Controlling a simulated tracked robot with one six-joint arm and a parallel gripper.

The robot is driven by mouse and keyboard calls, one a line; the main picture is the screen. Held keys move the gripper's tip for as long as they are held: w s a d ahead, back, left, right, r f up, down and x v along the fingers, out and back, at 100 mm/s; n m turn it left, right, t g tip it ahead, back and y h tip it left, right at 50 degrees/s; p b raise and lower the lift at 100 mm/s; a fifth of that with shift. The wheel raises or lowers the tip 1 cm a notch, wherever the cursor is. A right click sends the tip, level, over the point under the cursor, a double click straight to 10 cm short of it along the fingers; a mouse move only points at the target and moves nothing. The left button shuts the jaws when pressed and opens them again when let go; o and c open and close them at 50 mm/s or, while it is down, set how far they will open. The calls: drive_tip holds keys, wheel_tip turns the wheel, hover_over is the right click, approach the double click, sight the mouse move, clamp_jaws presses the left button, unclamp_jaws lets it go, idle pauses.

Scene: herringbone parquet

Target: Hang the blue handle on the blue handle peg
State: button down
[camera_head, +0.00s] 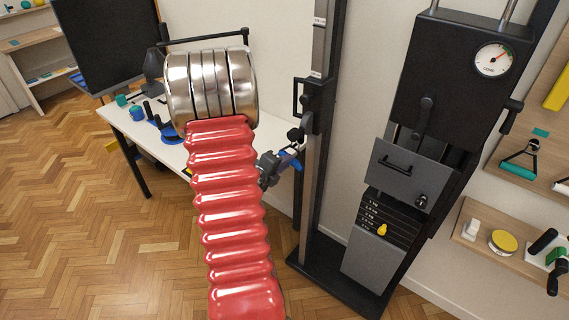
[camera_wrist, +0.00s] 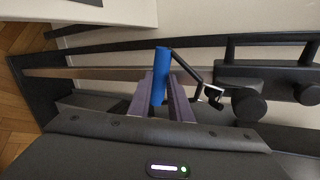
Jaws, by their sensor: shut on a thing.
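My gripper (camera_head: 272,168) is shut on the blue handle (camera_head: 290,158), beside the dark upright column and above the right end of the white table. In the wrist view the blue handle (camera_wrist: 160,76) stands between the two purple-grey fingers (camera_wrist: 160,98), its upper end showing above them. A black strap runs from its top to the right, ending in a small metal clip (camera_wrist: 212,94). My arm hides part of the table. I cannot make out a blue peg in either view.
The dark column (camera_head: 318,130) with a black slider stands right of my gripper. The weight machine (camera_head: 455,70) with a gauge is farther right. A teal handle (camera_head: 518,170) hangs on the wall board. The white table (camera_head: 125,118) holds several small items. Parquet is free at left.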

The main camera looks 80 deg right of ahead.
drive_tip(key=shift+f, duration=0.15)
drive_tip(key=c, duration=1.5)
unclamp_jaws()
drive_tip(key=shift+c, duration=0.2)
drive_tip(key=shift+a, duration=0.1)
drive_tip(key=v, duration=1.3)
drive_tip(key=shift+w+a, duration=0.15)
drive_tip(key=shift+a, duration=0.05)
